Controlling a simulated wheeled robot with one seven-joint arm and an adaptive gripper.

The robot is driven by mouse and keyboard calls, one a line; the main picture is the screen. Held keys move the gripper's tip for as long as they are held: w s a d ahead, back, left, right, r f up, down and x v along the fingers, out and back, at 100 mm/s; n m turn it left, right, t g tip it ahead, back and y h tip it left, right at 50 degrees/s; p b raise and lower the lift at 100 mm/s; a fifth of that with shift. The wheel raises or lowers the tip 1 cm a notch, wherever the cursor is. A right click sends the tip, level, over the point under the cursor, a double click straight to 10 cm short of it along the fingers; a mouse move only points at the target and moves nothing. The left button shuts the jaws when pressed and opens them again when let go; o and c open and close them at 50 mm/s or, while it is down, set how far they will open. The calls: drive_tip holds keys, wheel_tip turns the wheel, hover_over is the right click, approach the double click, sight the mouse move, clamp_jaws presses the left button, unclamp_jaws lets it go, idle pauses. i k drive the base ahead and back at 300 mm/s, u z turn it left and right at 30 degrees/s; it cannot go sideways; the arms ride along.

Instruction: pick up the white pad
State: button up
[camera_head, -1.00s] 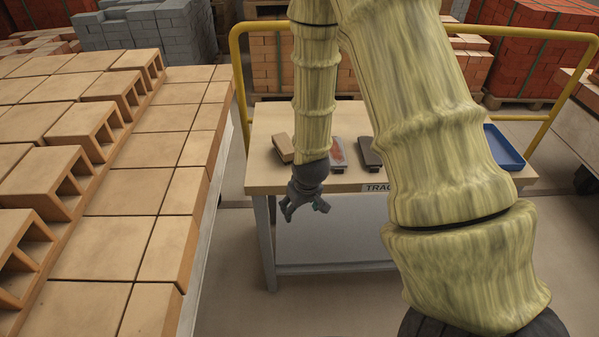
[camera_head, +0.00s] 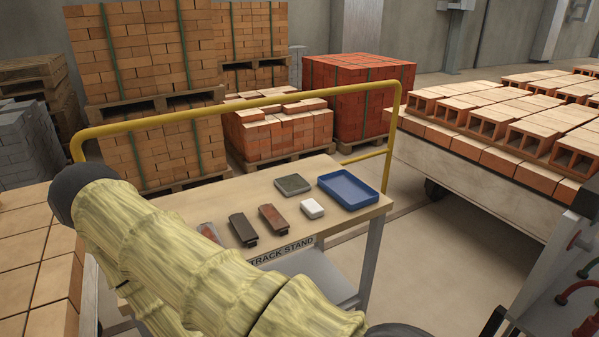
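The white pad (camera_head: 312,208) is a small white block with rounded edges. It lies on the wooden top of the track stand (camera_head: 262,187), just left of the blue tray (camera_head: 348,189) and near the front edge. Nothing covers it. My arm in its yellowish, ridged cover crosses the lower left of the view. My gripper is out of view now, so its fingers cannot be seen.
A grey-green flat pad (camera_head: 293,185), a reddish-brown block (camera_head: 273,219) and a dark block (camera_head: 243,229) lie on the stand. A yellow rail (camera_head: 240,103) runs along its back. A brick cart (camera_head: 480,160) stands right, with clear floor between.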

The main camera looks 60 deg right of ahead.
sight(309, 207)
drive_tip(key=u, duration=0.05)
drive_tip(key=i, duration=0.3)
drive_tip(key=z, duration=2.25)
